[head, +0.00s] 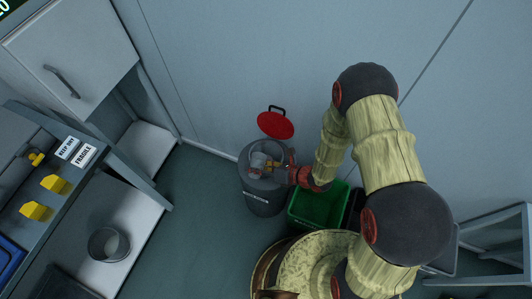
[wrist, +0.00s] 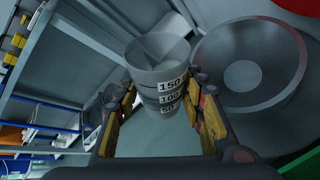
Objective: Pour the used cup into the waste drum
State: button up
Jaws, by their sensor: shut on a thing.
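The used cup (wrist: 158,78), a grey see-through measuring cup with 150, 100 and 50 labels, is held between the yellow pads of my gripper (wrist: 160,95). The cup's open rim faces up in the wrist view; I cannot tell what is inside. In the head view my gripper (head: 275,166) holds the cup (head: 258,160) over the mouth of the waste drum (head: 262,197). The grey drum is open, its red lid (head: 275,125) raised behind it. In the wrist view the drum (wrist: 285,85) lies right of the cup.
A green bin (head: 308,212) stands right of the drum, close under my arm. At left is a bench (head: 135,222) with a grey round container (head: 108,245) and yellow holders (head: 55,183). A wall cabinet (head: 70,55) hangs at upper left. Floor (head: 205,225) is clear between bench and drum.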

jog(key=shift+w+f+m+g, duration=0.15)
jog(key=shift+f+m+g, duration=0.1)
jog(key=shift+m+g, duration=0.3)
dwell(0.6)
jog(key=shift+r+m+g+y+p, duration=0.45)
jog(key=shift+r+m+p, duration=0.1)
jog(key=shift+p, duration=0.4)
jog(key=shift+d+f+m+g+y+b, duration=0.1)
jog(key=shift+f+m+g+y+b, duration=0.35)
jog(key=shift+f+m+g, duration=0.45)
dwell(2.7)
jog(key=shift+w+d+r+m+g+y+p, duration=0.2)
jog(key=shift+w+r+m+p, duration=0.1)
jog(key=shift+w, duration=0.15)
jog(key=shift+w+d+r+m+g+y+p, duration=0.1)
jog(key=shift+w+r+m+g+p, duration=0.1)
jog(key=shift+w+r+m+p, duration=0.15)
dwell(0.9)
jog(key=shift+w+f, duration=0.1)
jog(key=shift+w, duration=0.05)
dwell(0.4)
